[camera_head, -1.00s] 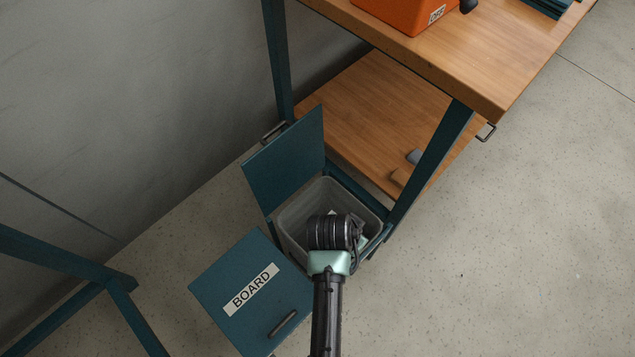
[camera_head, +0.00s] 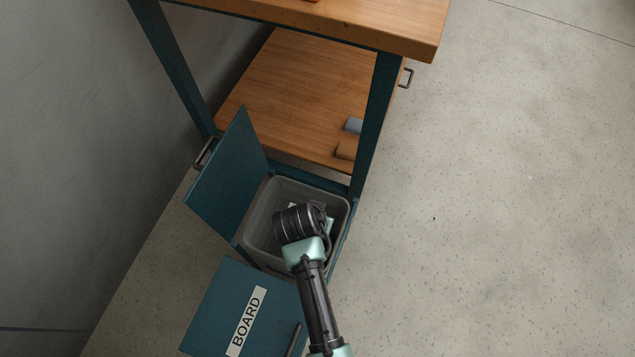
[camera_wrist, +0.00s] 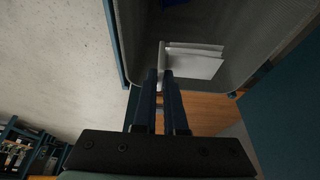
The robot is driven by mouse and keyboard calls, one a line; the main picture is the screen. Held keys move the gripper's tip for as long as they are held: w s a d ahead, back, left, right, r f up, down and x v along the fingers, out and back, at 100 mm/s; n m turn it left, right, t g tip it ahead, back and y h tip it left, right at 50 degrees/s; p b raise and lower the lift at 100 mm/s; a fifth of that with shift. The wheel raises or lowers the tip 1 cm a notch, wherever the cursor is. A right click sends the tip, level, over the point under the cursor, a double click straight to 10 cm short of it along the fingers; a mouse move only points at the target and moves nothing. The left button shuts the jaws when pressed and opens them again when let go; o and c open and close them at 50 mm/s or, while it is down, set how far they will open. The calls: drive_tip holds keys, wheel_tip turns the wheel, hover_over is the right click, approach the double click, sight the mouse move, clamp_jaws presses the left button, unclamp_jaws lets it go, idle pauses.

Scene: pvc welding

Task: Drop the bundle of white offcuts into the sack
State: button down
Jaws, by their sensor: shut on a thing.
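The bundle of white offcuts (camera_wrist: 195,62) shows in the wrist view as flat white pieces at my fingertips. My gripper (camera_wrist: 165,75) is shut on it. The bundle is over the opening of a grey, open-topped container (camera_head: 262,222); its dark, woven-looking inside (camera_wrist: 245,25) fills the top of the wrist view. I take this container for the sack. In the head view my wrist covers the fingers, and only pale bits show beside it. How far the bundle is above the container's bottom I cannot tell.
A teal panel (camera_head: 232,165) stands upright at the container's left. A teal panel labelled BOARD (camera_head: 218,300) is in front. A wooden workbench (camera_head: 410,25) with a lower shelf (camera_head: 290,90) stands behind, its teal leg (camera_head: 377,120) close to the container. Floor at right is clear.

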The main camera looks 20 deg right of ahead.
drive_tip(key=shift+f, duration=0.1)
drive_tip(key=c, duration=0.9)
unclamp_jaws()
drive_tip(key=p+v, duration=0.6)
drive_tip(key=v, duration=0.7)
drive_tip(key=shift+p, duration=0.35)
drive_tip(key=shift+a, duration=0.1)
